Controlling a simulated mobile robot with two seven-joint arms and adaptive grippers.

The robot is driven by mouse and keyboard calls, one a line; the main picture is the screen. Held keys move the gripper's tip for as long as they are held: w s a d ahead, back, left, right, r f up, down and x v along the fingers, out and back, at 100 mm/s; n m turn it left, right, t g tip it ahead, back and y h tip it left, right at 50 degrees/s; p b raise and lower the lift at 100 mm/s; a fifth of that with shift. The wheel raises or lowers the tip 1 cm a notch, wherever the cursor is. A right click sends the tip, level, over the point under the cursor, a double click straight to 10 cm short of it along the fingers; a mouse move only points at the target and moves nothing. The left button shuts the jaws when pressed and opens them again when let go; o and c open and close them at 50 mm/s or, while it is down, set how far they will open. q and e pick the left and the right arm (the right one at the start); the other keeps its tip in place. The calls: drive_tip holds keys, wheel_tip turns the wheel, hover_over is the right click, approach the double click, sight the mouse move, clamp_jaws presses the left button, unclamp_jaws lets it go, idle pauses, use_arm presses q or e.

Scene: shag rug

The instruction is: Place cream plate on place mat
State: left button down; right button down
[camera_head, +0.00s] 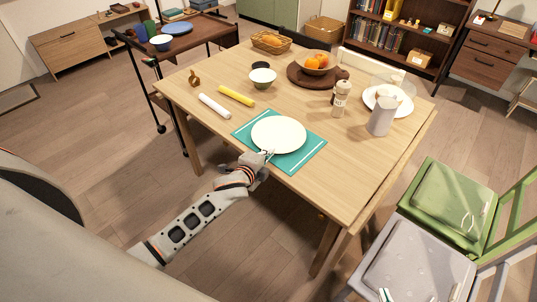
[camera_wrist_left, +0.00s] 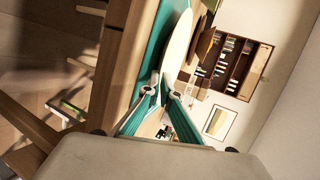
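The cream plate (camera_head: 279,131) is over the teal place mat (camera_head: 294,165), level or nearly so. I cannot tell whether it rests fully on the mat. My left gripper (camera_head: 267,154) is at the plate's near rim, with its fingertips closed in around that rim. In the left wrist view the plate (camera_wrist_left: 178,45) runs down between the two fingertips (camera_wrist_left: 163,89), beside the teal mat (camera_wrist_left: 154,45). My right gripper is not in view.
A white roll (camera_head: 214,106) and a yellow roll (camera_head: 236,96) lie left of the mat. A bowl (camera_head: 263,78), a pepper mill (camera_head: 340,98), a grey pitcher (camera_head: 382,116) and a fruit bowl (camera_head: 314,64) stand farther back. Chairs (camera_head: 450,205) stand at the right.

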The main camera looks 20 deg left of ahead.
idle(0.3)
use_arm(q)
drive_tip(key=c, duration=2.6)
unclamp_jaws()
drive_tip(key=shift+f, duration=0.1)
drive_tip(key=shift+o, duration=0.2)
drive_tip(key=p+v, duration=0.1)
drive_tip(key=v, duration=1)
drive_tip(key=s+d+f+n+g+h, duration=0.1)
drive_tip(key=s+d+f+n, duration=0.1)
drive_tip(key=s+f+n, duration=0.4)
drive_tip(key=s+d+f+n+g+h, duration=0.1)
drive_tip(key=s+d+f+n, duration=0.2)
drive_tip(key=s, duration=0.9)
wheel_tip(320, 180, down, 3)
drive_tip(key=n, duration=0.5)
drive_tip(key=shift+s+d+g, duration=0.25)
drive_tip(key=shift+g, duration=0.15)
